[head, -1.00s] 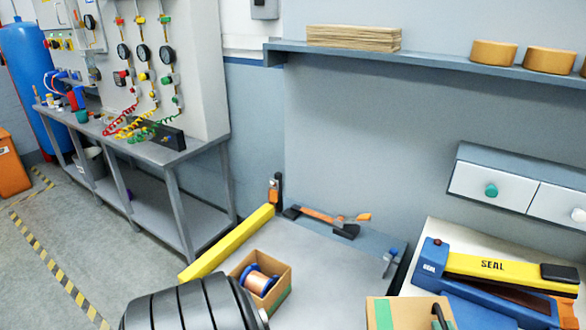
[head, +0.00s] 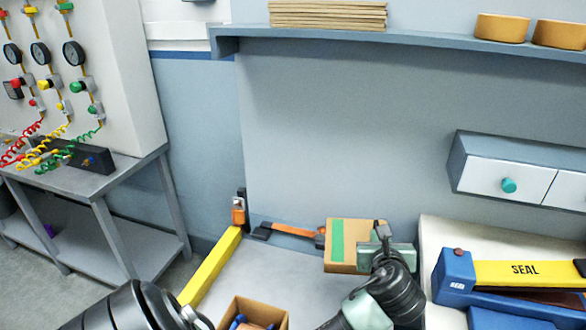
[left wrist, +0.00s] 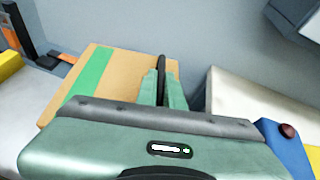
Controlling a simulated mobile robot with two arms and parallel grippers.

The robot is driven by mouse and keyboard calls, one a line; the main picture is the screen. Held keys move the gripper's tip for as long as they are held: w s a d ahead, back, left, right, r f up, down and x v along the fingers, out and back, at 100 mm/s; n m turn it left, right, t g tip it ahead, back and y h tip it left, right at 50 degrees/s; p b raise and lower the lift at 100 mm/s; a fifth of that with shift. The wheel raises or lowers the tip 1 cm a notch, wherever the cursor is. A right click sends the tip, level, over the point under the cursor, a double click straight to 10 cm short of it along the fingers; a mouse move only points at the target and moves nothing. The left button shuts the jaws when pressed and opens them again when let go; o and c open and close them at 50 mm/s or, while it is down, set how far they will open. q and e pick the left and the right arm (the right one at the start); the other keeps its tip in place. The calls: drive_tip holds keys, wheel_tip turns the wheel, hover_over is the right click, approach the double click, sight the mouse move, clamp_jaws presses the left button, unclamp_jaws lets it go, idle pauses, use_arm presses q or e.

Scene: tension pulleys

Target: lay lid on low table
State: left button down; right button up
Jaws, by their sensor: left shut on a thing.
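The lid is a flat cardboard piece with a green stripe (head: 349,243), and it also shows in the left wrist view (left wrist: 105,65). My left gripper (head: 383,236) is shut on the lid's right edge, as the left wrist view also shows (left wrist: 163,82). The lid is at the back of a grey table (head: 290,283) and covers part of an orange-handled tool there. I cannot tell whether it touches the surface. I cannot tell whether this grey table is the low table. My right gripper is not in view.
An open cardboard box (head: 262,312) stands at the front of the grey table. A yellow bar (head: 210,267) edges it on the left. A blue and yellow sealer (head: 500,278) is at the right. A shelf (head: 400,41) and drawers (head: 525,182) hang on the wall.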

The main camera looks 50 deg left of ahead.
use_arm(q)
drive_tip(key=shift+s+d+r+m+t+h, duration=0.15)
drive_tip(key=shift+s+m+t+h, duration=0.25)
drive_tip(key=shift+m+h, duration=0.15)
drive_tip(key=shift+s+d+r+m+t+h, duration=0.1)
drive_tip(key=shift+s+m+t+h, duration=0.2)
drive_tip(key=shift+m+t+h, duration=0.25)
drive_tip(key=shift+w+d+f+b, duration=0.1)
drive_tip(key=shift+f+b, duration=1.75)
drive_tip(key=shift+f, duration=8.2)
drive_tip(key=c, duration=1.5)
unclamp_jaws()
drive_tip(key=shift+c, duration=0.2)
